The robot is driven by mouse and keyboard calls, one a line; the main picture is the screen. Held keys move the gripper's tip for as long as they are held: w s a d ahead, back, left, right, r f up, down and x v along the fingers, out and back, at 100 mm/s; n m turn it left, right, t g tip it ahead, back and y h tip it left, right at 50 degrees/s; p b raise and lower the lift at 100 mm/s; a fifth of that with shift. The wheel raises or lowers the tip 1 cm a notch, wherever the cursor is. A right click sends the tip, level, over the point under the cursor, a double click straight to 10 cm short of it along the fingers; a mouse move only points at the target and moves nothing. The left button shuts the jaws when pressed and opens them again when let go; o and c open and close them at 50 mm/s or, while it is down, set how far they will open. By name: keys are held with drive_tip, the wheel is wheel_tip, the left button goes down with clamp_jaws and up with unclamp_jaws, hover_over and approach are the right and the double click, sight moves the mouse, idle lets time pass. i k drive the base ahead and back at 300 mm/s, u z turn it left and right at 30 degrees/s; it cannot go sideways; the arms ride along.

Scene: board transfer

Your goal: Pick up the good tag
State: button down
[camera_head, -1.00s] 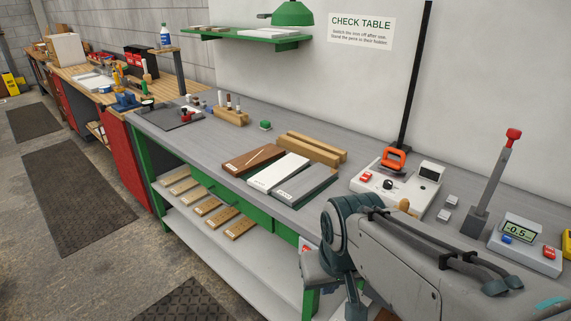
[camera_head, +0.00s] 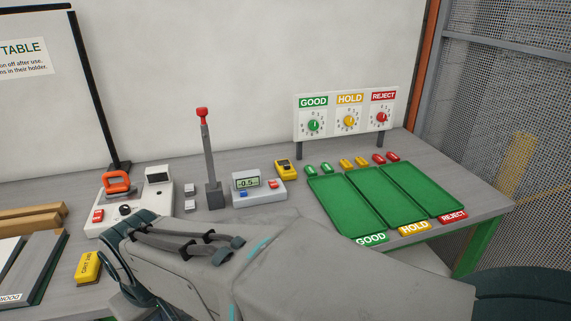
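Two small green tags (camera_head: 318,170) lie on the grey table, just behind the left green tray. That tray has a green GOOD label (camera_head: 370,239) at its front edge. Pairs of yellow tags (camera_head: 354,162) and red tags (camera_head: 386,157) lie to the right of the green ones, behind the other trays. My arm crosses the lower part of the view, in front of the trays and well short of the tags. My gripper's fingers do not show.
Green trays (camera_head: 343,203) fill the table's right part, with a dial board (camera_head: 345,122) behind them. A yellow meter (camera_head: 286,169), a display box (camera_head: 258,187) and a red-topped lever (camera_head: 208,150) stand left of the tags. A mesh fence (camera_head: 510,100) is at right.

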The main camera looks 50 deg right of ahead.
sight(309, 170)
drive_tip(key=z, duration=1.95)
drive_tip(key=k, duration=1.2)
drive_tip(key=z, duration=1)
drive_tip(key=i, duration=1.65)
drive_tip(key=u, duration=1)
drive_tip(key=i, duration=0.3)
drive_tip(key=u, duration=0.3)
